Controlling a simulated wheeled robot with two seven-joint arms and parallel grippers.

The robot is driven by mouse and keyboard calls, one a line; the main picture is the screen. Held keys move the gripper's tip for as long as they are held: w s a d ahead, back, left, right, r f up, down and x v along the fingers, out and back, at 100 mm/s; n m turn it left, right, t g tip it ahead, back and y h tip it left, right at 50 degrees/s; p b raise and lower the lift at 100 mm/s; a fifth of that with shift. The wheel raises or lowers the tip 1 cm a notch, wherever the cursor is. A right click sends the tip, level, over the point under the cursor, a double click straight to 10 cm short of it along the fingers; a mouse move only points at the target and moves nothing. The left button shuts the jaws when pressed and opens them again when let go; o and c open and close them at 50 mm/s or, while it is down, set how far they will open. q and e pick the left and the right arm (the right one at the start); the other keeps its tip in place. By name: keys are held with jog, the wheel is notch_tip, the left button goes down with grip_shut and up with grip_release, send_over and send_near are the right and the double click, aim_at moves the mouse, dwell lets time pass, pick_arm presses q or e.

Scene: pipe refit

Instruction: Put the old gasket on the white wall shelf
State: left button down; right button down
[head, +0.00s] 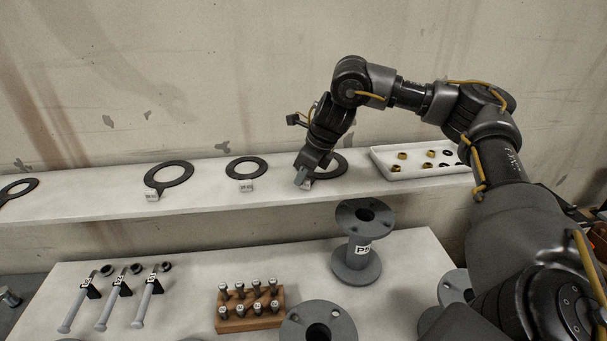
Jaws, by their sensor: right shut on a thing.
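A dark ring gasket (331,166) lies at the white wall shelf (216,196), between another ring gasket and the white tray. My right gripper (302,183) points down over the shelf and is shut on this gasket's near left side. The gripper hides part of the ring, and whether the ring rests flat on the shelf is hard to tell. Other dark ring gaskets lie along the shelf: one (247,167) just left of my gripper, a larger one (169,175) farther left, and one (17,188) at the left edge. My left gripper does not show.
A white tray (384,166) with brass nuts and dark rings stands right on the shelf. Below, a table (200,266) bears a grey flanged pipe (355,262), a wooden block of bolts (250,323) and several tagged tools (112,303). The shelf between the left gaskets is bare.

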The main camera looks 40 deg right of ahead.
jog(key=c, duration=1)
grip_release()
jog(key=shift+r, duration=0.2)
jog(key=shift+r+p, duration=0.5)
jog(key=shift+p, duration=0.1)
jog(key=shift+w+r+p, duration=0.1)
jog(key=shift+r+p, duration=0.2)
jog(key=shift+r, duration=3.2)
